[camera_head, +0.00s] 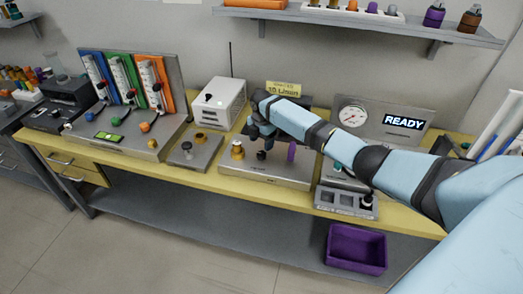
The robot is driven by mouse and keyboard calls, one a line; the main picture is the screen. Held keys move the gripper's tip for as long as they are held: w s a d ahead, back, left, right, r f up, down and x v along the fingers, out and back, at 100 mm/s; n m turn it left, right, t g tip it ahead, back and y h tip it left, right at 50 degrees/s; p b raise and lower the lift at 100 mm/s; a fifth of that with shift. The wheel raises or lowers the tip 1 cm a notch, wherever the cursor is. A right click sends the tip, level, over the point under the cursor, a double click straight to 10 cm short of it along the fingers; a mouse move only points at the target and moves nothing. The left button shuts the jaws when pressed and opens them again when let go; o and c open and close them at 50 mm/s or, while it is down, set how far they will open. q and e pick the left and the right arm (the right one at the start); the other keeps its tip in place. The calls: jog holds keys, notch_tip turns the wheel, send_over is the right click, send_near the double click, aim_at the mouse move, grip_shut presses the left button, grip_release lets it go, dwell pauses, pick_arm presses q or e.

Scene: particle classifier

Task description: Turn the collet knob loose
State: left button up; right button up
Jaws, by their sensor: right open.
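My right arm reaches in from the right, and its dark gripper (261,135) hangs open over the metal fixture plate (265,176) at the middle of the bench. On that plate stand a brass fitting (237,150) just left of the gripper, a small dark knob (261,155) below the fingers, and a purple cylinder (291,151) to the right. I cannot tell for certain which of these is the collet knob. The fingers look apart from the dark knob, though the gap is hard to judge. The arm hides part of the back of the fixture. My left gripper is not in view.
A white box (218,102) stands behind left, and a smaller plate (192,157) holds a brass piece. A gauge (352,116) and a panel reading READY (405,122) are behind the arm. A purple bin (356,250) sits on the lower shelf.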

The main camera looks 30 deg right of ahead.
aim_at(262, 153)
notch_tip(262, 153, up, 8)
dwell(0.6)
jog(key=s+a+f+m+t+y+p, duration=0.15)
jog(key=s+a+f+m+t, duration=0.4)
jog(key=s+a+f, duration=1.1)
jog(key=s+a+r+m+t+y, duration=0.1)
jog(key=s+a+m+t, duration=0.1)
jog(key=s+m, duration=0.4)
jog(key=s+a+r+m+t+p, duration=0.1)
jog(key=s+a+m+t, duration=0.2)
jog(key=s, duration=1.2)
jog(key=a+m, duration=0.2)
jog(key=m, duration=0.1)
jog(key=shift+s+a+r+y, duration=0.15)
jog(key=shift+s+y, duration=0.1)
jog(key=shift+y, duration=0.1)
